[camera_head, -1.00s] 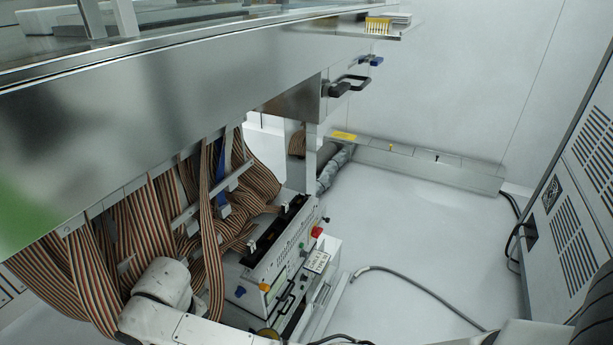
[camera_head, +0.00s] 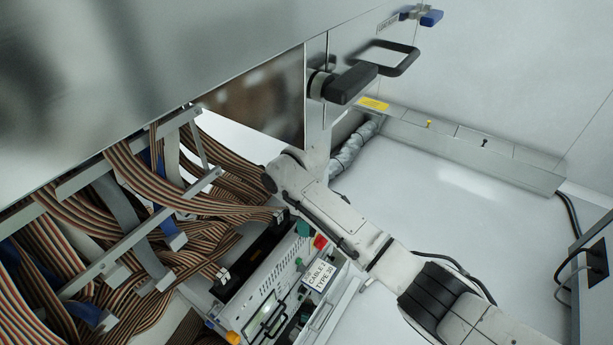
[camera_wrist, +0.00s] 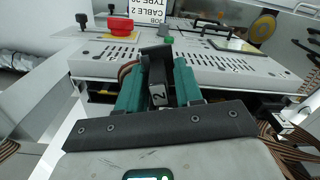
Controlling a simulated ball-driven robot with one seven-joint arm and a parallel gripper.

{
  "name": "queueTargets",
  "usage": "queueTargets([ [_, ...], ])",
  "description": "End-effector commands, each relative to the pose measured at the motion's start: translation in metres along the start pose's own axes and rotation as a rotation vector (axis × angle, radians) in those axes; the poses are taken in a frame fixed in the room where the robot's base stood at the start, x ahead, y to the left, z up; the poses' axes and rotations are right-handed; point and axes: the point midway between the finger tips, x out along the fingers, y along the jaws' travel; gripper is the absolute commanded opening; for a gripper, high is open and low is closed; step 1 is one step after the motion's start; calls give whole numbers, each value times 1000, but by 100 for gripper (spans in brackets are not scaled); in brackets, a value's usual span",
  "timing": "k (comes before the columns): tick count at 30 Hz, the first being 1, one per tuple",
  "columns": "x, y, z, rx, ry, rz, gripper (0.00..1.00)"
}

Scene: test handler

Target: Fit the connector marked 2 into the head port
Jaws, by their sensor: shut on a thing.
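In the wrist view, my gripper (camera_wrist: 158,88) has green fingers closed on a black connector (camera_wrist: 158,97) with a white 2 on its face. A striped ribbon cable shows beside its far end. The connector's far end is in front of the pale test box (camera_wrist: 225,62), and I cannot tell whether it touches. In the head view, the box (camera_head: 282,277) has a long dark slot (camera_head: 240,267) along its left side. My arm reaches over its far end, and I cannot make out the held connector there. I cannot tell which opening is the head port.
Striped ribbon cables (camera_head: 135,262) hang thickly on metal rails left of the box. A black handle (camera_head: 352,84) juts out above. The floor (camera_head: 440,205) at right is mostly clear.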

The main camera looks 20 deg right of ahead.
Motion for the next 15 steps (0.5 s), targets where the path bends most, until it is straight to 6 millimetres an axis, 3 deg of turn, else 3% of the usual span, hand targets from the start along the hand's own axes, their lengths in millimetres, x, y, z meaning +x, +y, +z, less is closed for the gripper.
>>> queueTargets([
  [8,-13,40,-27,-530,-12,1,4],
  [15,-40,74,-42,-971,-12,10,4],
])
